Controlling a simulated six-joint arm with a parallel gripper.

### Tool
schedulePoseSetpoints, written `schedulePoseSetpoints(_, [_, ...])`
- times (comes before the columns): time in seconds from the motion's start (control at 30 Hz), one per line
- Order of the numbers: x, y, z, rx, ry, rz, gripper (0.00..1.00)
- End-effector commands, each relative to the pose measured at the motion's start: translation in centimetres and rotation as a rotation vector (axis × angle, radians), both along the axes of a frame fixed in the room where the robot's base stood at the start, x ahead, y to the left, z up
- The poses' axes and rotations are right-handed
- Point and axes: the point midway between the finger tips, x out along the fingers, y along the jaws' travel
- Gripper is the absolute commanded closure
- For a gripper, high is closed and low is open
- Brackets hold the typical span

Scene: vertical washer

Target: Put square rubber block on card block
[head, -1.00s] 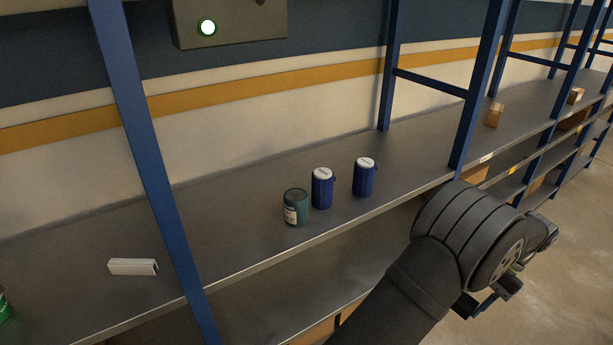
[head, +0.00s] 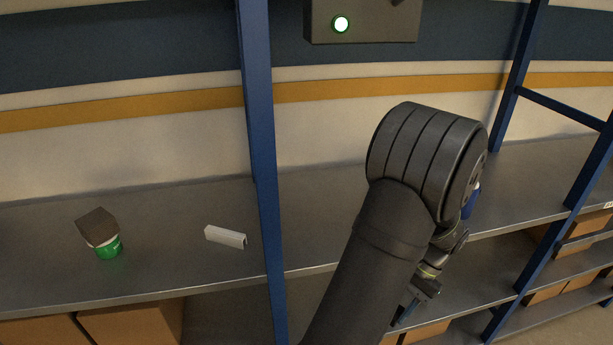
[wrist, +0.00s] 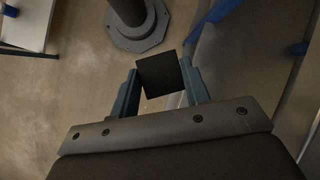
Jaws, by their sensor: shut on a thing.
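My gripper (wrist: 160,80) is shut on a black square block (wrist: 163,75), which matches the square rubber block. The block sits between the two blue-grey fingers, above the floor and clear of any surface. In the head view my gripper (head: 415,300) hangs low in front of the shelf edge, partly hidden behind my arm. No thing is plainly recognisable as the card block. A white oblong block (head: 226,236) lies on the shelf left of the blue post. Farther left, a dark brown block (head: 97,226) rests tilted on a green and white container (head: 108,248).
A blue upright post (head: 258,150) stands between my arm and the white block. The metal shelf (head: 170,255) has bare room around the white block. A blue container (head: 471,203) is mostly hidden behind my arm. Cardboard boxes (head: 130,322) stand on the lower shelf.

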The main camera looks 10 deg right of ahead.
Motion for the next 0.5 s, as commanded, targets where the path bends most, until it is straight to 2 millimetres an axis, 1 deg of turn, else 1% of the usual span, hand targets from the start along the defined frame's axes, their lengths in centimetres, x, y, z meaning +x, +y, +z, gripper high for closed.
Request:
schedulePoseSetpoints(0.03, [0.7,2.2,0.0,0.002,0.001,0.027,0.8])
schedulePoseSetpoints(0.2, [2.0,8.4,-0.3,0.001,0.001,0.091,0.8])
schedulePoseSetpoints(0.37, [2.3,13.4,-0.5,0.001,0.0,0.138,0.8])
schedulePoseSetpoints(0.5, [2.0,17.5,-0.7,0.001,0.002,0.173,0.8])
